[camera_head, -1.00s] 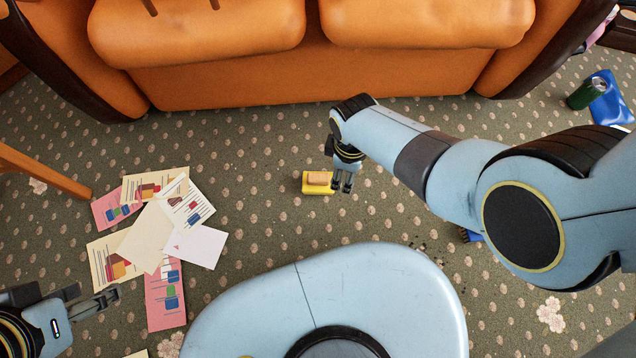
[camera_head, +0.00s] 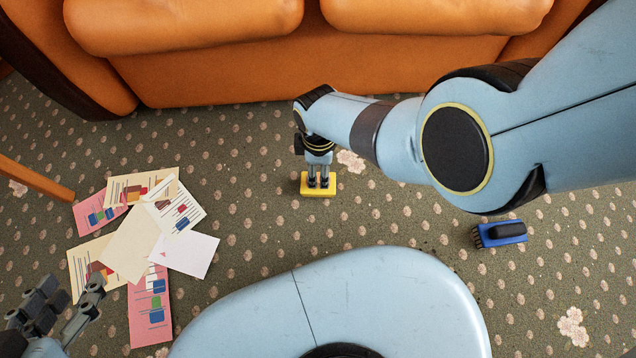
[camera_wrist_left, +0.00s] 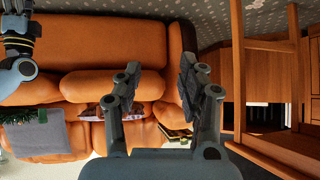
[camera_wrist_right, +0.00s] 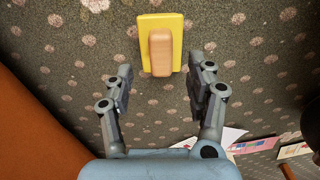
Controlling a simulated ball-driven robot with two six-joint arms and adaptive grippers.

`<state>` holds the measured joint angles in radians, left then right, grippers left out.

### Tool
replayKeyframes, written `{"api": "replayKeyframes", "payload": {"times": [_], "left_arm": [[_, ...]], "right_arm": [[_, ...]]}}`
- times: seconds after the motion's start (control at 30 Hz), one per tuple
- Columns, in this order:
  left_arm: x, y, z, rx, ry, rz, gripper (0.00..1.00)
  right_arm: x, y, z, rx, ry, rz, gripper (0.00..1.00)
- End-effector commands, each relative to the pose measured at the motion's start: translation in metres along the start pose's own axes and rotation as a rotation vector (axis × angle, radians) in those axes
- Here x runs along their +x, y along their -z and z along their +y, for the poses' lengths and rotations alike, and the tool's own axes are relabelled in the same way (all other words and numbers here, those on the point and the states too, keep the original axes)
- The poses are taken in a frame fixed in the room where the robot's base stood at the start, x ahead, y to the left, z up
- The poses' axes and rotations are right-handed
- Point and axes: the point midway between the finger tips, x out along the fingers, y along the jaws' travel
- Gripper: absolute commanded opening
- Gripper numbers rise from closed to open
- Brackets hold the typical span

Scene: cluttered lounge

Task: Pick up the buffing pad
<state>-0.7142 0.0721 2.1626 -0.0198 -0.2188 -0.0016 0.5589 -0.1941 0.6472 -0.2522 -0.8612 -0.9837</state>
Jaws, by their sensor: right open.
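The buffing pad is a yellow block (camera_head: 318,191) with a tan handle, lying on the carpet in front of the sofa. In the right wrist view the pad (camera_wrist_right: 175,28) shows whole, its tan grip (camera_wrist_right: 160,54) toward me. My right gripper (camera_head: 318,184) is over it in the head view and hides the handle. In the right wrist view my right gripper (camera_wrist_right: 162,85) is open and empty, with the handle just beyond and between the fingertips. My left gripper (camera_head: 72,290) is open and empty at the lower left, and its spread fingers show in the left wrist view (camera_wrist_left: 158,80).
An orange sofa (camera_head: 220,75) stands behind the pad. Loose papers (camera_head: 130,245) lie on the carpet at left, by a wooden leg (camera_head: 35,182). A blue brush with a black handle (camera_head: 500,234) lies at right. The carpet around the pad is clear.

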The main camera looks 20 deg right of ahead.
Motion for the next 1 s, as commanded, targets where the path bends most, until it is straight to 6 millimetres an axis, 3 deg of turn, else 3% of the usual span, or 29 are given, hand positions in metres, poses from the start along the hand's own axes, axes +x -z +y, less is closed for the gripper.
{"api": "replayKeyframes", "payload": {"times": [0.43, 0.5, 0.67, 1.0], "left_arm": [[-0.005, -0.017, 0.006, 0.008, -0.003, 0.172, 0.4], [-0.002, 0.007, 0.005, 0.014, -0.002, 0.242, 0.4], [0.001, 0.046, 0.004, 0.028, -0.001, 0.38, 0.4], [-0.009, 0.129, 0.004, 0.056, -0.001, 0.686, 0.4]], "right_arm": [[0.023, 0.0, -0.003, 0.001, 0.003, -0.001, 0.56], [0.023, 0.001, -0.002, 0.001, 0.002, 0.0, 0.56], [0.029, 0.001, -0.002, 0.001, 0.001, 0.0, 0.56], [0.043, 0.001, -0.002, 0.001, 0.001, 0.0, 0.56]]}}
